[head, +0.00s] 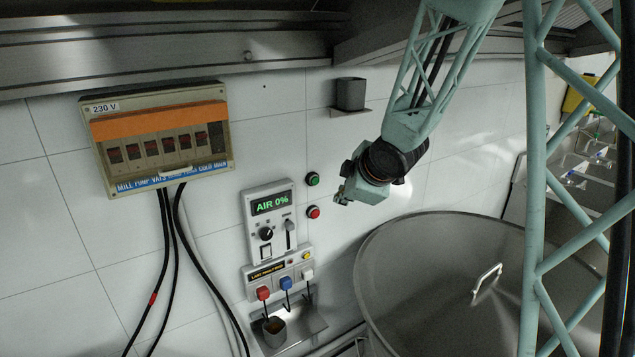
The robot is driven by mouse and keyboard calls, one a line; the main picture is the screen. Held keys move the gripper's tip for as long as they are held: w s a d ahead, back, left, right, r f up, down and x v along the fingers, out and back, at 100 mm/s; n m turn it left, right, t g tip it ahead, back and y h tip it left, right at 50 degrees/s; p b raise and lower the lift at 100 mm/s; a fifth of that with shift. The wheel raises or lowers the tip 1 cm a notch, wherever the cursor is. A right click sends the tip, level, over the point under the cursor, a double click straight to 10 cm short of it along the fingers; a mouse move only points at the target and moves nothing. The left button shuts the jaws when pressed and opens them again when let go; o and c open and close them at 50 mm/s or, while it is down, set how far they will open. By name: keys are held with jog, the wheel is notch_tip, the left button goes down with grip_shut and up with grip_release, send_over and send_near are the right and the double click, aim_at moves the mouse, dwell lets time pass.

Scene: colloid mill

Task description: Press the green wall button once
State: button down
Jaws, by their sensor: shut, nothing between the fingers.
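The green wall button (313,179) is a small round button on the white tiled wall, right of the AIR panel. A red button (313,212) sits just below it. My gripper (342,197) is shut and empty. In the picture it lies a little right of the two buttons, between them in height. It appears apart from the wall; the exact gap cannot be told. Nothing hides the green button.
The control panel (268,215) reads AIR 0%. A breaker box (160,140) with hanging cables is at left. A grey cup (350,95) stands on a small shelf above. A large steel vat (440,260) fills the lower right. A metal shelf (290,333) holds another cup.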

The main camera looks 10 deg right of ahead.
jog(key=shift+w, duration=0.15)
jog(key=w+a+p, duration=0.1)
jog(key=w+a, duration=0.2)
jog(key=w, duration=0.5)
dwell(0.7)
jog(key=shift+w+a+p, duration=0.35)
jog(key=shift+w+a, duration=0.05)
jog(key=shift+w, duration=0.35)
dwell(2.9)
jog(key=shift+s+d, duration=0.1)
jog(key=shift+s, duration=0.1)
jog(key=shift+s+d, duration=0.2)
jog(key=shift+s, duration=0.4)
jog(key=shift+s, duration=0.1)
dwell(0.5)
jog(key=shift+s+d+b, duration=0.25)
jog(key=shift+s+d, duration=0.05)
jog(key=shift+s, duration=0.45)
jog(key=shift+s+d+b, duration=0.2)
jog(key=shift+s+d, duration=0.1)
jog(key=shift+s, duration=0.45)
jog(key=shift+s+d+b, duration=0.25)
jog(key=shift+s+d, duration=0.05)
jog(key=shift+s, duration=0.45)
